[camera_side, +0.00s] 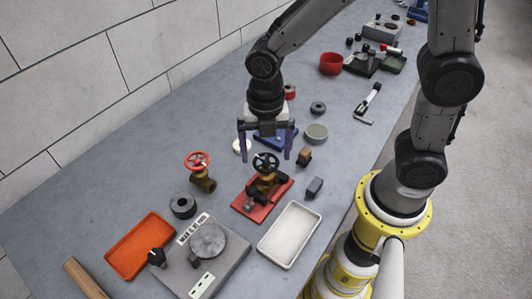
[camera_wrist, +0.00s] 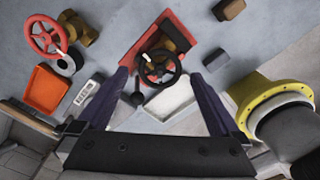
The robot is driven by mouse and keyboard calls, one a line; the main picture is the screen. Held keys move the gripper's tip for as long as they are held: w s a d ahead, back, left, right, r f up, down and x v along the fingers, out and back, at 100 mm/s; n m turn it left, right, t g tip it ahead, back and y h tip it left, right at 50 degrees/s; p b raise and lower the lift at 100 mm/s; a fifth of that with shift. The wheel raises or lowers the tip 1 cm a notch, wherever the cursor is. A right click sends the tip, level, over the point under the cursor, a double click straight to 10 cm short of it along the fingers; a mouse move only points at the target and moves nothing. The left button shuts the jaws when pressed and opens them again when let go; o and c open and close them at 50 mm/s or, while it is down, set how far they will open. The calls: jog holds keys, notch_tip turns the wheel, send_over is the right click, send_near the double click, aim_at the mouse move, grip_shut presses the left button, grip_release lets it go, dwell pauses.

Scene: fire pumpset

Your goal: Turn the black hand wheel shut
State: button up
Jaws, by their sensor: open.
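The black hand wheel (camera_side: 266,162) tops a brass valve on a red base plate (camera_side: 248,208) in the middle of the bench. It also shows in the wrist view (camera_wrist: 160,66), between and beyond my fingers. My gripper (camera_side: 265,157) is open, pointing down, with its two purple fingers apart. In the side view the fingers hang on either side above the wheel. No contact with the wheel can be seen, and the exact height gap is hard to tell.
A red-wheeled brass valve (camera_side: 198,162) stands to the left. A white tray (camera_side: 290,234), orange tray (camera_side: 141,245) and grey device (camera_side: 205,262) are in front. Bare bench lies at left.

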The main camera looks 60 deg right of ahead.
jog(key=shift+f, duration=0.65)
jog(key=c, duration=1.3)
